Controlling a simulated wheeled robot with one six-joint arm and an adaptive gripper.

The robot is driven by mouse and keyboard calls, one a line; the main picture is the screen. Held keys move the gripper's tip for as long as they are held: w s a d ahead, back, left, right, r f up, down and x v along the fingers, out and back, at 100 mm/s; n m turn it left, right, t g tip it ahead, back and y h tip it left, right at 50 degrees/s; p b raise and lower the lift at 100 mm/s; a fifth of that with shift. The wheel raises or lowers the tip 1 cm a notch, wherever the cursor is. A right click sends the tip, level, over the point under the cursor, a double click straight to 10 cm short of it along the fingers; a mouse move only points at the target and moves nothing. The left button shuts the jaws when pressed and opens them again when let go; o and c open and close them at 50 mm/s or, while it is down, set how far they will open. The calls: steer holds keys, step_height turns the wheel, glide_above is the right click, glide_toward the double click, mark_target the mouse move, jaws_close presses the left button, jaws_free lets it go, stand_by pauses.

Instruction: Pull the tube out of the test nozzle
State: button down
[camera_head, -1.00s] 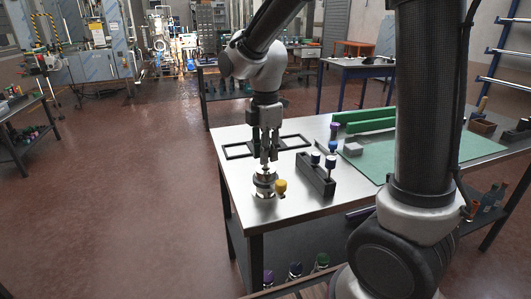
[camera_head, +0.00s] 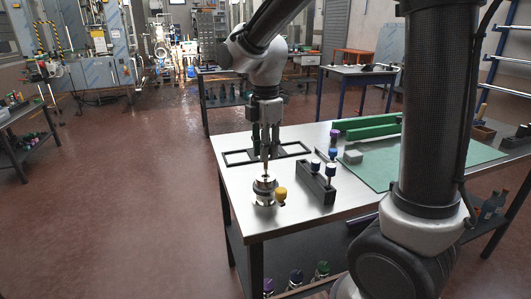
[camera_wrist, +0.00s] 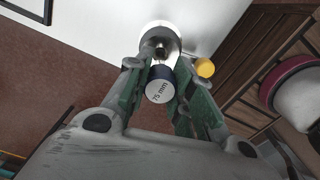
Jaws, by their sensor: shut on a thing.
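The test nozzle (camera_head: 264,191) is a round metal fitting standing near the table's front left corner, with a yellow knob (camera_head: 281,194) at its right. My gripper (camera_head: 266,152) is above it, pointing down and shut on the tube. In the head view a thin brownish length shows between the fingertips and the nozzle top. I cannot tell whether its lower end is clear of the nozzle.
A black frame (camera_head: 240,157) lies flat behind. The table's left edge is close to the nozzle.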

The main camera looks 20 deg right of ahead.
steer(key=shift+r, duration=3.4)
